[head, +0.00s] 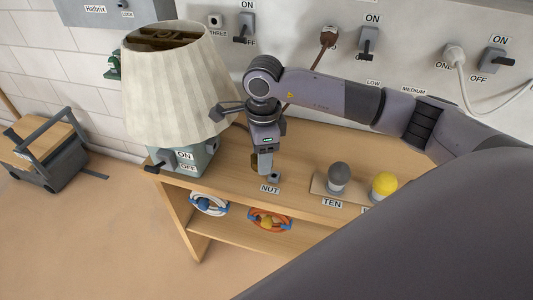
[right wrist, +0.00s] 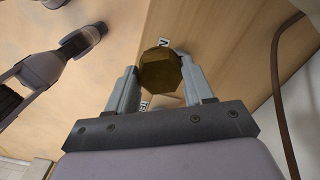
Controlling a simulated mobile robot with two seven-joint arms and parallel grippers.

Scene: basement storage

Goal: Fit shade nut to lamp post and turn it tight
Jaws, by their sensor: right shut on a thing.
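My right gripper (head: 264,172) points down over the wooden bench top, just above the NUT label (head: 270,189). In the right wrist view its fingers (right wrist: 160,82) are shut on a brass, many-sided shade nut (right wrist: 161,70). The nut is mostly hidden by the fingers in the head view. The lamp stands to the left of the gripper, with a pleated cream shade (head: 175,90) open at the top and a grey-green base (head: 190,158) marked ON and OFF. The lamp post is hidden within the shade. My left gripper is not in view.
Coiled cords (head: 268,219) lie on the lower shelf. Switches and plugs (head: 368,42) line the wall behind. A cart (head: 52,150) stands at far left.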

